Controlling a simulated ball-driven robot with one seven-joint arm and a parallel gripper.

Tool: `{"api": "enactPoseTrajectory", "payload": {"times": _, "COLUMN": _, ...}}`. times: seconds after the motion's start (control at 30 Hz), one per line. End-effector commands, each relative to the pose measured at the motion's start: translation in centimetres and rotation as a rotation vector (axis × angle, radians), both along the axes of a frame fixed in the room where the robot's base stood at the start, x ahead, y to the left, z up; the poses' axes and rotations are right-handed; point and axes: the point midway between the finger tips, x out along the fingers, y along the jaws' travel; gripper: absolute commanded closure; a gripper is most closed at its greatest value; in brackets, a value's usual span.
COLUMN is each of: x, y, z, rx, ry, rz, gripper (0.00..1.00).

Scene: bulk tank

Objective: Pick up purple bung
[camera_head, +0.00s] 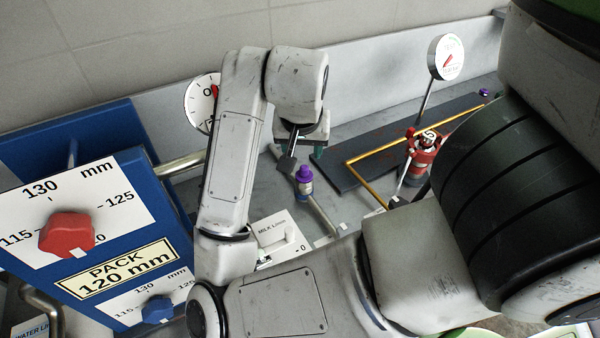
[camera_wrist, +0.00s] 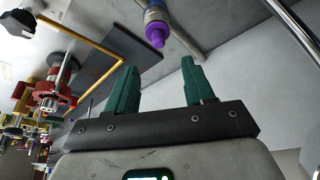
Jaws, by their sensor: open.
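A purple bung (camera_head: 304,174) sits on a fitting with a pale and blue band at the end of a grey pipe. The bung also shows in the wrist view (camera_wrist: 155,36), top centre, ahead of the space between my fingertips and apart from them. My gripper (camera_wrist: 160,66) is open, with its two green fingers spread and nothing between them. In the head view my gripper (camera_head: 303,154) is close above the bung, partly hidden by my wrist. A second small purple thing (camera_head: 484,92) is at the far right.
A yellow pipe (camera_head: 372,152) runs over a dark slab right of the bung. A red fitting (camera_head: 423,150) and a dial gauge (camera_head: 445,57) stand beyond. A blue panel with a red knob (camera_head: 67,234) is at the left. A grey wall closes the back.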

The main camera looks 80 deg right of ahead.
Motion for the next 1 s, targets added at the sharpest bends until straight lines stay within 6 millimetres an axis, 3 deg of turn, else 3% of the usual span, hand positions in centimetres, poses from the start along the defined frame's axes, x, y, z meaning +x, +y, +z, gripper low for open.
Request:
{"api": "enactPoseTrajectory", "payload": {"times": 0.1, "x": -0.1, "y": -0.7, "z": -2.1, "rx": -0.001, "ry": 0.005, "rz": 0.000, "gripper": 0.47}}
{"api": "enactPoseTrajectory", "payload": {"times": 0.37, "x": 0.1, "y": -1.5, "z": -3.7, "rx": 0.000, "ry": 0.002, "rz": -0.001, "gripper": 0.47}}
{"api": "enactPoseTrajectory", "payload": {"times": 0.7, "x": 0.2, "y": -2.9, "z": -7.7, "rx": 0.002, "ry": 0.002, "rz": 0.001, "gripper": 0.47}}
{"api": "enactPoseTrajectory", "payload": {"times": 1.0, "x": 0.2, "y": -3.2, "z": -8.3, "rx": 0.000, "ry": -0.001, "rz": -0.002, "gripper": 0.47}}
